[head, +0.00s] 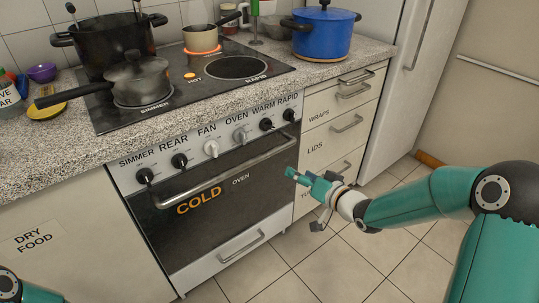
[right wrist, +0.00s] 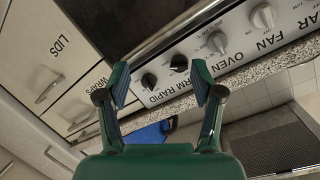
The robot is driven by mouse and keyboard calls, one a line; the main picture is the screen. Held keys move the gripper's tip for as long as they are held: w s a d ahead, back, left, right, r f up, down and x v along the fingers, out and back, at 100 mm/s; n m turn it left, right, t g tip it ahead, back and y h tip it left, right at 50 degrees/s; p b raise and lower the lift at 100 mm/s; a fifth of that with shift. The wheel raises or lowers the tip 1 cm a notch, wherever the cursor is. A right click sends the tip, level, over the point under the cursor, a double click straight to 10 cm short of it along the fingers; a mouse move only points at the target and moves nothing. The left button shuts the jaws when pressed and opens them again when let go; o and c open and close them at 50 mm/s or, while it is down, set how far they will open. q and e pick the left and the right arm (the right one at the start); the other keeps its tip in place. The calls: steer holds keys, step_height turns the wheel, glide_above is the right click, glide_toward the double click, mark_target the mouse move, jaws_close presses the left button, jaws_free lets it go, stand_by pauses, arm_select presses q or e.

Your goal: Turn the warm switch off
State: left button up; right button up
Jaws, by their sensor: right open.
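The warm switch is a black knob (head: 266,124) on the oven's front panel, second from the right, under the WARM label. It also shows in the right wrist view (right wrist: 179,63), between the silver oven knob and the black rapid knob (right wrist: 149,82). Its exact pointer setting is too small to tell. My right gripper (right wrist: 160,84) is open and empty, its fingers spread with the panel's black knobs seen between them. In the head view, my right gripper (head: 303,181) is in front of the drawers, right of the oven and lower than the knobs, apart from the panel. My left gripper is out of view.
A beige pot (head: 200,38) sits on a glowing orange plate at the back; an orange HOT light (head: 190,75) is lit. The oven handle (head: 230,168) juts out below the knobs. The floor is clear.

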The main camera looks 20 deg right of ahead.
step_height(320, 180, up, 4)
steer(key=d+r+n+t+y+b, duration=0.1)
steer(key=d+t+b, duration=0.1)
steer(key=b, duration=0.1)
arm_select(q)
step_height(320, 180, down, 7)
steer(key=b, duration=0.1)
steer(key=shift+b, duration=0.3)
arm_select(e)
glide_toward(271, 128)
steer(key=shift+t+y, duration=0.3)
steer(key=x, duration=1)
steer(key=shift+d+f, duration=0.1)
steer(key=shift+f, duration=0.2)
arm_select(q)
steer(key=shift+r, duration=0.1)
